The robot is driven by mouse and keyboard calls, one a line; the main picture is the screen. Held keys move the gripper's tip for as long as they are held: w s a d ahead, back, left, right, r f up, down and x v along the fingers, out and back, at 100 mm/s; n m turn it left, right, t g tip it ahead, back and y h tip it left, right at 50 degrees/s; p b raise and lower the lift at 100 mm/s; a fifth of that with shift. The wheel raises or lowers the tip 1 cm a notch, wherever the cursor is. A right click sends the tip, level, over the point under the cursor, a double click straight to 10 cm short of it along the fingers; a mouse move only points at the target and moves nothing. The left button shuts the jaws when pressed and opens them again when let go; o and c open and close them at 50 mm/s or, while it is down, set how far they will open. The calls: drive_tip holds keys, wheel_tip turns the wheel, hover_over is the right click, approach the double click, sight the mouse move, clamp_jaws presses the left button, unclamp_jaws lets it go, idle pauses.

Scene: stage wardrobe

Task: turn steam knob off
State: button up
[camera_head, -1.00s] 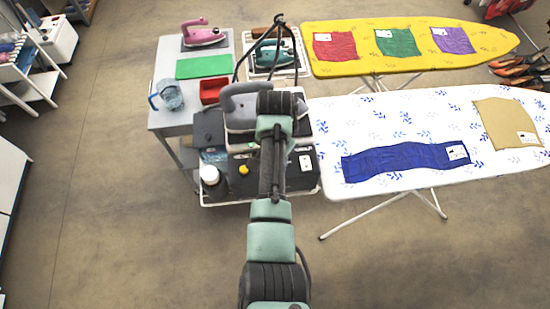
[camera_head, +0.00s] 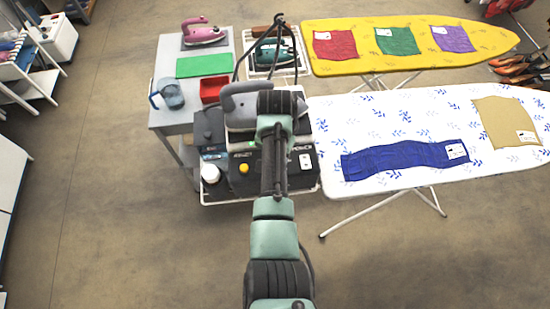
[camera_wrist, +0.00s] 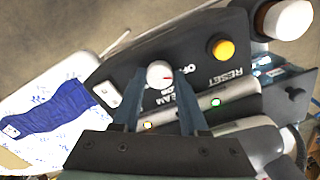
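The steam knob (camera_wrist: 159,74) is a round white dial with a red mark on its right side, on the black front panel (camera_wrist: 125,68) of the steam station. "OFF", "ON" and part of "STEAM" are printed beside it. My gripper (camera_wrist: 160,78) is open, with one blue finger on each side of the knob in the wrist view. I cannot tell whether the fingers touch it. In the head view my arm hides the knob and gripper; the station (camera_head: 240,182) shows on both sides of the arm.
A yellow reset button (camera_wrist: 223,49), a white cap (camera_wrist: 288,19) and a white power switch (camera_wrist: 106,95) are near the knob. A grey iron (camera_head: 240,100) sits on the station. A white ironing board (camera_head: 400,110) stands close on the right. Floor at the left is clear.

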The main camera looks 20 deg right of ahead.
drive_tip(key=o, duration=0.4)
wheel_tip(320, 180, up, 13)
idle(0.4)
idle(0.6)
